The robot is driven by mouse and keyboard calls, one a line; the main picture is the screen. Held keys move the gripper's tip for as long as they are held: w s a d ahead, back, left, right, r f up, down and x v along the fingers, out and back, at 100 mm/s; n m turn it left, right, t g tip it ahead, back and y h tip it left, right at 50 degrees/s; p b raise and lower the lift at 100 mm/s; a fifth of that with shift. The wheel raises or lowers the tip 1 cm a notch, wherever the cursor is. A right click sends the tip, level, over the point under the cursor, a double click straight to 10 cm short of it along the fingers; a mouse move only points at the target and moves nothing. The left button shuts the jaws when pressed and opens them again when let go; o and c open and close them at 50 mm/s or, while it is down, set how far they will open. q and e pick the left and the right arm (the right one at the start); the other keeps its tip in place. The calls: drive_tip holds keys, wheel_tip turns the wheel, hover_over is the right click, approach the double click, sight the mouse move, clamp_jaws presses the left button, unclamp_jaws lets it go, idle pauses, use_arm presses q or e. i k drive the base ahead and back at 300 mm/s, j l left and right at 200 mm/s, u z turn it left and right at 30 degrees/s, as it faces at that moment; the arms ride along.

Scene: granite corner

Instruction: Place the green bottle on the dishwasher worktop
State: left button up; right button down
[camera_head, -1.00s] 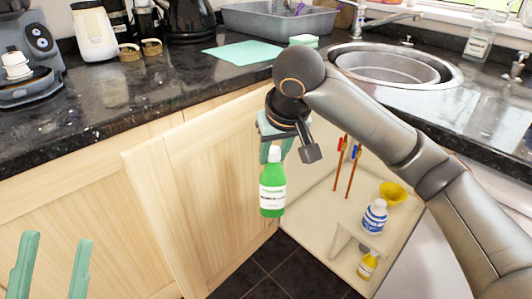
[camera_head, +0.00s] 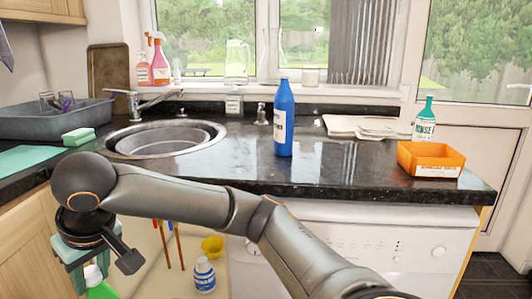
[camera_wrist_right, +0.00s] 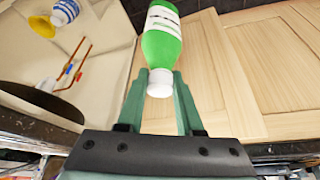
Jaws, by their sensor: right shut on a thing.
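The green bottle (camera_wrist_right: 162,47) has a white label and white cap. In the wrist view its cap is between the fingers of my right gripper (camera_wrist_right: 160,88), which is shut on it. In the head view only the green bottle's upper part (camera_head: 98,289) shows at the bottom left edge, hanging under my right gripper (camera_head: 88,268), in front of the open cupboard and below counter height. The dishwasher worktop (camera_head: 345,181) is the dark granite top above the white dishwasher (camera_head: 395,245), right of my right gripper. My left gripper is out of view.
A tall blue bottle (camera_head: 284,120), an orange box (camera_head: 430,160), a teal-and-white bottle (camera_head: 424,122) and white cloths (camera_head: 360,128) stand on the worktop. Its front middle is clear. The sink (camera_head: 165,138) is to the left. A white-and-blue bottle (camera_head: 204,275) sits in the cupboard.

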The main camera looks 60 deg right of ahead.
sight(340, 155)
drive_tip(key=k+l, duration=0.35)
drive_tip(key=k, duration=0.15)
drive_tip(key=k+l+z, duration=0.3)
drive_tip(key=z, duration=0.15)
